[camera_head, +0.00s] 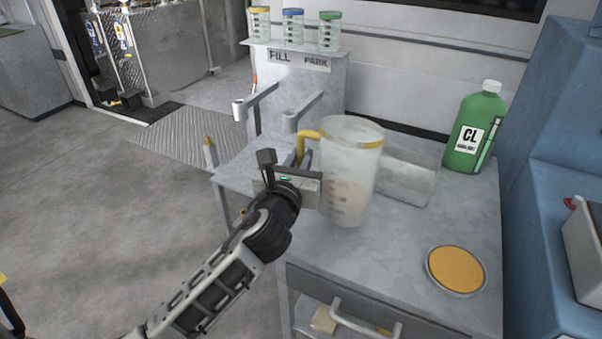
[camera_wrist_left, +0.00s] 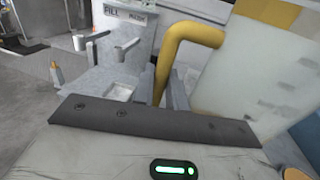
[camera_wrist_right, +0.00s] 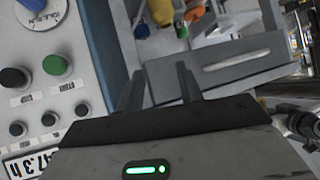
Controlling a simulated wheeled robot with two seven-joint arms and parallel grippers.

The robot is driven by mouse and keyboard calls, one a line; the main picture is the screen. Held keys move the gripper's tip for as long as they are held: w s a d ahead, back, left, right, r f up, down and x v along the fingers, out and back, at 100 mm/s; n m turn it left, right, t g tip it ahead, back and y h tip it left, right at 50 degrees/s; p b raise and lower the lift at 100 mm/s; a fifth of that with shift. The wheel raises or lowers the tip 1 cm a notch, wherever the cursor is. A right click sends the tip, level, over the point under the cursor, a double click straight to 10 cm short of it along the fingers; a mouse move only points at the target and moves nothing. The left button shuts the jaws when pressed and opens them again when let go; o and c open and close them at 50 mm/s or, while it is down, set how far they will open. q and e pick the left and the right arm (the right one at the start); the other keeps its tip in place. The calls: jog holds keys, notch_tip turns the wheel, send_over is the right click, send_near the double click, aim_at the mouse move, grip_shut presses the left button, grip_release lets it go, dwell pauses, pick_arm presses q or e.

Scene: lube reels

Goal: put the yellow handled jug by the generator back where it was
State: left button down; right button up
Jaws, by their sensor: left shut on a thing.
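The jug (camera_head: 352,165) is large and translucent, with a yellow rim band, a yellow handle and pale contents in its lower part. It is roughly upright over the grey worktop, and I cannot tell whether its base touches it. My left gripper (camera_head: 308,172) is shut on the yellow handle at the jug's left side. The handle (camera_wrist_left: 176,55) and jug wall (camera_wrist_left: 265,75) fill the right of the left wrist view. A round yellow pad (camera_head: 456,270) lies bare at the worktop's front right. My right gripper (camera_wrist_right: 160,85) shows only in its own wrist view, open and empty.
A stand (camera_head: 300,80) marked FILL and PARK has two spouts and several small colour-rimmed cups on top. A green CL bottle (camera_head: 475,130) stands at the back right. A knobbed panel (camera_wrist_right: 45,95) is beside my right gripper.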

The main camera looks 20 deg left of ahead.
pick_arm(q)
jog(key=shift+d+f+b, duration=0.1)
jog(key=shift+f+b, duration=0.2)
jog(key=shift+f, duration=1)
jog(key=shift+f, duration=0.2)
jog(key=c, duration=1.4)
grip_release()
jog(key=shift+r, duration=0.2)
jog(key=s+d, duration=0.2)
jog(key=s, duration=1)
jog(key=shift+b, duration=0.3)
